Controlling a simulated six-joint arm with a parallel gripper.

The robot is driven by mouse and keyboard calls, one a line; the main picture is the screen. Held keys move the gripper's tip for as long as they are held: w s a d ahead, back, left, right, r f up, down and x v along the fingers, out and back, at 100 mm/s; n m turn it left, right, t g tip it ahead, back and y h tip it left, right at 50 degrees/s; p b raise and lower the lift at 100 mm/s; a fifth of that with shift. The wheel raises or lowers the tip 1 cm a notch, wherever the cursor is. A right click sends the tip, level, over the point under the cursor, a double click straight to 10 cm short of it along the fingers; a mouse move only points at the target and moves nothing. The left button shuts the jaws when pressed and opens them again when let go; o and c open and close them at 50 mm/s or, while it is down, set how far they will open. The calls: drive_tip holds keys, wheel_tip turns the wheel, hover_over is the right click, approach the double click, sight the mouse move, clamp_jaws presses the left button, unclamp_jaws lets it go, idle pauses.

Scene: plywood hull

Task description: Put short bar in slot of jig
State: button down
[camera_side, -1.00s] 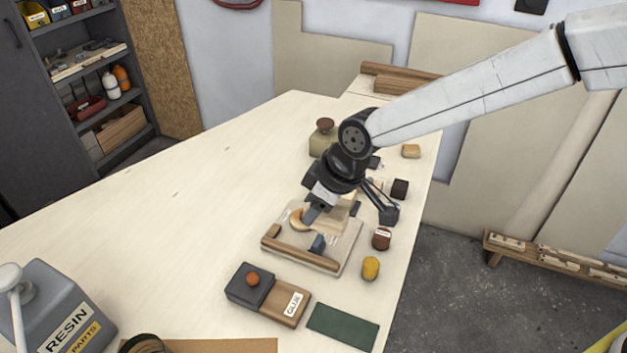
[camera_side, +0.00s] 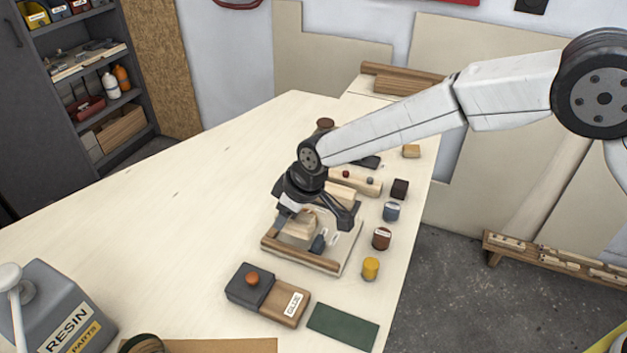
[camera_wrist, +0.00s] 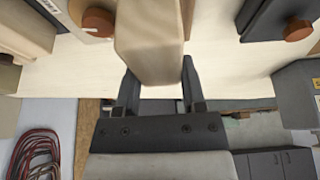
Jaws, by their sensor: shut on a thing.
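The short bar, a pale tan wooden piece (camera_wrist: 150,45), is held between both fingers of my gripper (camera_wrist: 160,75) in the wrist view. In the side view my gripper (camera_side: 314,221) is over the jig (camera_side: 345,258), a pale plate with a brown strip along its front edge and a small blue-grey part on it. A tan piece (camera_side: 303,226) shows between the fingers, low over the plate. The gripper hides the slot and much of the plate, so I cannot tell whether the bar touches it.
A grey-and-brown glue block (camera_side: 268,293) and a green mat (camera_side: 342,327) lie in front. Small jars (camera_side: 381,238) and a yellow cylinder (camera_side: 370,268) line the right. A wooden block with knobs (camera_side: 357,182) stands behind.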

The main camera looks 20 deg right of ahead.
sight(285, 226)
drive_tip(key=shift+w+a+f, duration=0.1)
drive_tip(key=shift+w+f, duration=0.15)
drive_tip(key=shift+f, duration=1.55)
drive_tip(key=shift+f, duration=0.2)
drive_tip(key=shift+c, duration=0.9)
unclamp_jaws()
drive_tip(key=shift+s+a, duration=0.1)
drive_tip(key=shift+r, duration=0.1)
